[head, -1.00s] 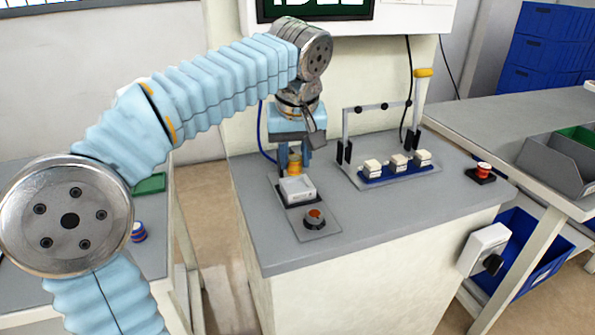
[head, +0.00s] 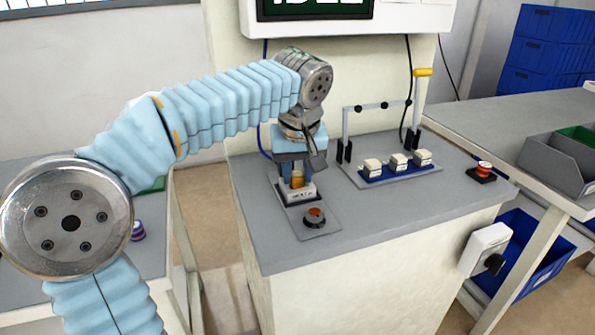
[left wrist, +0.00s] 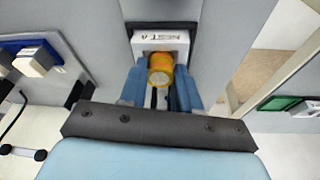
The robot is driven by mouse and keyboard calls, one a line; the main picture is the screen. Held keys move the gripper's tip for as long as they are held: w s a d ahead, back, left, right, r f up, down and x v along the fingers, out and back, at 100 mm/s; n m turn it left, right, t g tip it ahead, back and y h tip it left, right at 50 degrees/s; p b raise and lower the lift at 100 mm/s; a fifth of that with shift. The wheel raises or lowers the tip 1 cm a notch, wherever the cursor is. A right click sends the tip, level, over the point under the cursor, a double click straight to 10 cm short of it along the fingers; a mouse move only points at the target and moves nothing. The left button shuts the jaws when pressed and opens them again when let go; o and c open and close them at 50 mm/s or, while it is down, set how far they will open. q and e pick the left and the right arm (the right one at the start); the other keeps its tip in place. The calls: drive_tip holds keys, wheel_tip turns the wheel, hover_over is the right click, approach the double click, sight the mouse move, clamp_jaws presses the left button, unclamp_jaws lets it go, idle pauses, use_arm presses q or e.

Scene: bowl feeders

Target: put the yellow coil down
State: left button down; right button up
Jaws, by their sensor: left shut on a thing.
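My left gripper (head: 296,178) points down over the near left part of the grey bench and is shut on the yellow coil (head: 297,180). In the left wrist view the coil (left wrist: 160,70) sits upright between the two blue fingers (left wrist: 160,88), with its pale round end showing. The coil is at the white nest block (head: 301,196), which is marked NEST and also shows in the left wrist view (left wrist: 160,42). I cannot tell whether the coil's lower end touches the nest. My right gripper is out of view.
An orange-red button (head: 315,213) stands just in front of the nest. A blue holder (head: 398,171) with 3 white blocks lies to the right, by a metal frame (head: 377,108). A red coil (head: 484,167) stands near the bench's right edge.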

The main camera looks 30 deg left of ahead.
use_arm(q)
drive_tip(key=c, duration=0.8)
unclamp_jaws()
drive_tip(key=shift+s+f+g, duration=0.1)
drive_tip(key=shift+f+g, duration=0.2)
drive_tip(key=shift+f, duration=0.5)
drive_tip(key=shift+r, duration=0.1)
drive_tip(key=shift+r+p, duration=0.3)
drive_tip(key=shift+r, duration=0.05)
drive_tip(key=p+v, duration=0.2)
drive_tip(key=v, duration=1)
drive_tip(key=shift+r, duration=0.4)
drive_tip(key=shift+a, duration=0.1)
